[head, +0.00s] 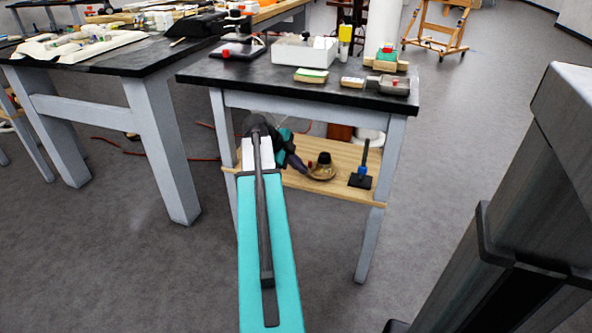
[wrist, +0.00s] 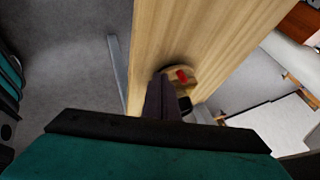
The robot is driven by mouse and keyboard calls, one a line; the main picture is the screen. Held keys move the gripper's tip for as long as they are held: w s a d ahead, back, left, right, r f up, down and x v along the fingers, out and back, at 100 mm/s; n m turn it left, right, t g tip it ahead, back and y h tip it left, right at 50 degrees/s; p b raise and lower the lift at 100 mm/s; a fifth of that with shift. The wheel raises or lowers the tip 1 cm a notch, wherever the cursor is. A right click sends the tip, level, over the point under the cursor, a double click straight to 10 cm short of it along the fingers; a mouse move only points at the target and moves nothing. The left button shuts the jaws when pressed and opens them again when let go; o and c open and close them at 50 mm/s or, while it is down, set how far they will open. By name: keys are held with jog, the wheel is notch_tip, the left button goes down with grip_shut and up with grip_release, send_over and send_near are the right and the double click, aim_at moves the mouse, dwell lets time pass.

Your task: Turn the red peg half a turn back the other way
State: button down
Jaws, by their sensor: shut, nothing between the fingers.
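The red peg (wrist: 181,76) shows in the wrist view on a round tan base (wrist: 192,72) on the wooden lower shelf. In the head view the red peg (head: 311,164) is a small red spot beside a black knob (head: 324,158), at the round base (head: 321,174). My gripper (wrist: 162,78) is shut and empty, with its dark fingers just left of the peg in the wrist view. In the head view my gripper (head: 301,168) reaches over the shelf from the left, close to the base. I cannot tell whether the fingertips touch the peg.
The wooden shelf (head: 345,189) sits under a black tabletop (head: 270,83) on grey legs. A blue-and-black upright stand (head: 361,178) is to the right on the shelf. A white box (head: 304,52) and small blocks are on the tabletop.

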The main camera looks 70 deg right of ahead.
jog(key=shift+d+b, duration=0.3)
jog(key=shift+d, duration=0.95)
jog(key=shift+d, duration=0.1)
jog(key=shift+w+d+p, duration=0.1)
jog(key=shift+d+p, duration=0.2)
jog(key=shift+d, duration=0.3)
jog(key=shift+a, duration=0.1)
